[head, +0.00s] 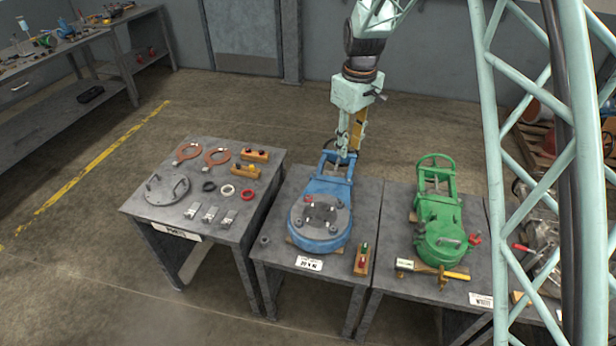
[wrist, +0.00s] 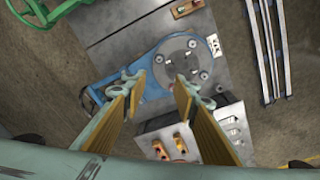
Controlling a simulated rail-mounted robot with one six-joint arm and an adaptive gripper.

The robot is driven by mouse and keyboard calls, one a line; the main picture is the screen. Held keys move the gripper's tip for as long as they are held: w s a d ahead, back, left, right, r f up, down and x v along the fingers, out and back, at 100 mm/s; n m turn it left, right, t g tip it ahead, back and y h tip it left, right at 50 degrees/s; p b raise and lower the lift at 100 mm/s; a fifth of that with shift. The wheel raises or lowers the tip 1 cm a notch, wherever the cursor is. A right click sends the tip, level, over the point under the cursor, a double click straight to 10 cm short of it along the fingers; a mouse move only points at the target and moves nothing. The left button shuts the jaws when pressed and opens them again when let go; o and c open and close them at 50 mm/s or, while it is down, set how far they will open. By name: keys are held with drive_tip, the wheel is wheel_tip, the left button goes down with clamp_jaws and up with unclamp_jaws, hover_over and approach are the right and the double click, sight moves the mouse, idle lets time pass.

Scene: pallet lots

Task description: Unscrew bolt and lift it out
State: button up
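A blue round-bodied unit (head: 322,240) sits on the middle table. Its grey round cover (head: 322,225) carries several dark bolts, one of them (head: 333,228) near the front right; a small red mark shows near the back left. The cover also shows in the wrist view (wrist: 182,66), with bolts around its edge, one (wrist: 204,75) at the right. I cannot tell which bolt the task means. My gripper (head: 346,150) is above the back, handle end of the blue unit. In the wrist view my gripper (wrist: 158,90) has its fingers well apart, with nothing held between them.
A green unit (head: 440,220) stands on the right table. The left table (head: 150,210) holds a grey lid, copper-coloured rings, small rings and metal blocks. A small dark part (head: 265,240) lies left of the blue unit; a red-and-green button block (head: 362,258) stands at right.

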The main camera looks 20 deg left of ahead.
drive_tip(key=w+a+f+n+p, duration=0.2)
drive_tip(key=a+f, duration=0.5)
drive_tip(key=f, duration=0.3)
drive_tip(key=n+g+p, duration=0.1)
drive_tip(key=n+p, duration=0.1)
approach(308, 197)
drive_tip(key=shift+w+a+f, duration=0.1)
drive_tip(key=shift+a, duration=0.1)
drive_tip(key=shift+f, duration=0.1)
drive_tip(key=shift+f+b, duration=1.65)
drive_tip(key=shift+f, duration=2.2)
drive_tip(key=shift+c, duration=0.6)
clamp_jaws()
